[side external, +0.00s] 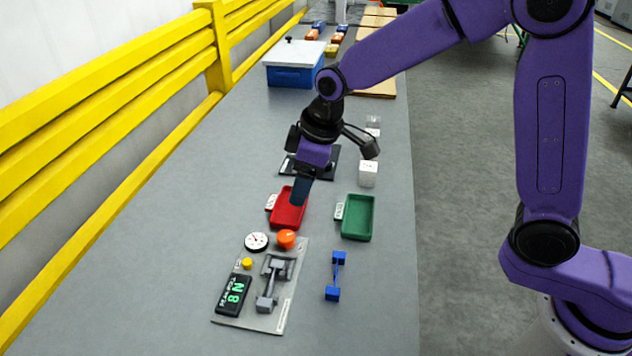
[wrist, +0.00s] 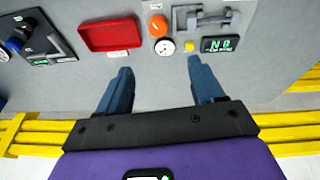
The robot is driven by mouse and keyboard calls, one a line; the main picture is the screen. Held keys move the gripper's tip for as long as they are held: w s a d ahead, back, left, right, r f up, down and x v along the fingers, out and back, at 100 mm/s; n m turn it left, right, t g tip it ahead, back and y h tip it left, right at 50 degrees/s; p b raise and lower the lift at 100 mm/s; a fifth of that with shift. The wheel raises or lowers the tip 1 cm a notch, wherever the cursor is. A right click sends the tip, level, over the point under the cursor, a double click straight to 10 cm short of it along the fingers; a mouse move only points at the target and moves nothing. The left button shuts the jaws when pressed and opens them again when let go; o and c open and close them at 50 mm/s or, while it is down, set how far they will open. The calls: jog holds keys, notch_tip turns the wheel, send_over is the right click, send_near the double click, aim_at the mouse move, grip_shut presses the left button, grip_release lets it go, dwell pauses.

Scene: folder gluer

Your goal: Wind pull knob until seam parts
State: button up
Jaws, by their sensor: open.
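The orange pull knob (side external: 286,239) stands at the upper end of a grey tester plate (side external: 255,319), beside a white dial gauge (side external: 256,241). The knob (wrist: 158,26) also shows in the wrist view, beyond my fingertips. Grey clamps (side external: 272,282) sit on the plate; I cannot tell whether they hold a carton seam. A black display (side external: 233,296) shows green characters, seemingly "8" and "N", and a yellow button (side external: 247,263) sits above it. My gripper (side external: 301,199) is open and empty above the red tray area, apart from the knob. Both fingers (wrist: 160,65) show in the wrist view.
A red tray (side external: 274,222) and a green tray (side external: 372,219) lie beyond the plate. A blue dumbbell-shaped piece (side external: 336,276) lies right of it. A white block (side external: 368,173) and a blue box (side external: 290,76) stand farther back. A yellow rail (side external: 150,75) runs along the left.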

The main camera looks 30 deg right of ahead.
jog(key=m, duration=0.1)
jog(key=s+d+m, duration=0.1)
jog(key=s+m+t, duration=0.1)
jog(key=m, duration=0.1)
jog(key=shift+d+f, duration=0.2)
jog(key=shift+d, duration=0.05)
jog(key=shift+s, duration=0.1)
jog(key=s+d+n+g+h, duration=0.1)
jog(key=s+d+n, duration=0.1)
jog(key=s+d, duration=0.55)
jog(key=s+d+r+n+g, duration=0.15)
jog(key=s+d, duration=0.25)
jog(key=s, duration=0.7)
jog(key=s+d+n+g+h, duration=0.1)
jog(key=s+d+n, duration=0.2)
jog(key=s+d, duration=0.45)
jog(key=m, duration=1)
send_over(286, 235)
notch_tip(286, 235, down, 17)
jog(key=shift+f, duration=0.15)
